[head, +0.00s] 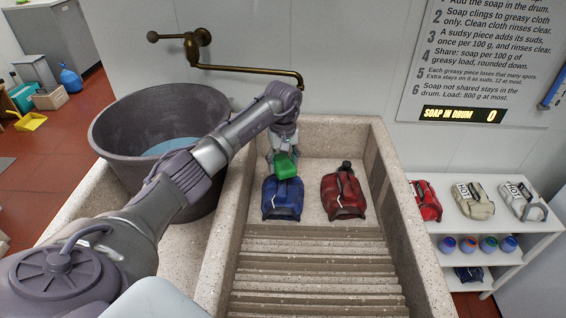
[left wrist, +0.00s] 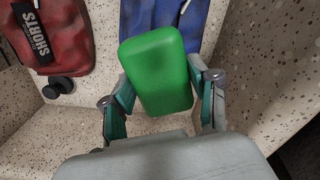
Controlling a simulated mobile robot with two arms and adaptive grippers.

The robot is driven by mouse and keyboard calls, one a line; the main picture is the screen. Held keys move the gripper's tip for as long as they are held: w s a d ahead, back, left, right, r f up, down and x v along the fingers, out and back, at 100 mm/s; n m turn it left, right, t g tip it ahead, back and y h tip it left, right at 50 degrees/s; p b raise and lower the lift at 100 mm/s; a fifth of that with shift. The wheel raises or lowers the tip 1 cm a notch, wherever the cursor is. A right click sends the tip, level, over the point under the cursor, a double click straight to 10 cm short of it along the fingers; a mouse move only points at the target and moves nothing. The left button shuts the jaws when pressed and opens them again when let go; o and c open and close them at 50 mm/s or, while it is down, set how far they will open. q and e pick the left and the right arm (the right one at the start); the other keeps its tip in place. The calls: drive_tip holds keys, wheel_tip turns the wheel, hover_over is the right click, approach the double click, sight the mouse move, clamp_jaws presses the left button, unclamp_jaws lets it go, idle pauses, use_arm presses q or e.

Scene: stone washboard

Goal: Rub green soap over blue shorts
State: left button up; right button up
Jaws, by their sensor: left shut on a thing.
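The green soap (head: 285,166) is a rounded block held by my left gripper (head: 283,154) at the back of the stone washboard basin. In the left wrist view the soap (left wrist: 156,72) sits between the two fingers of the gripper (left wrist: 162,100), which is shut on it. The blue shorts (head: 283,199) lie bundled on the basin floor just in front of the soap. They also show behind the soap in the left wrist view (left wrist: 200,20). I cannot tell whether soap and shorts touch. My right gripper is in neither view.
Red shorts (head: 344,194) with a dark label lie right of the blue ones. Stone ridges (head: 310,275) fill the basin's front. A dark tub (head: 115,130) stands left, under a brass tap (head: 250,70). A white shelf (head: 525,228) at right holds garments and several jars.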

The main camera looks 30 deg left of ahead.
use_arm(q)
drive_tip(key=shift+f+b, duration=0.7)
drive_tip(key=shift+f, duration=0.25)
drive_tip(key=shift+r, duration=0.1)
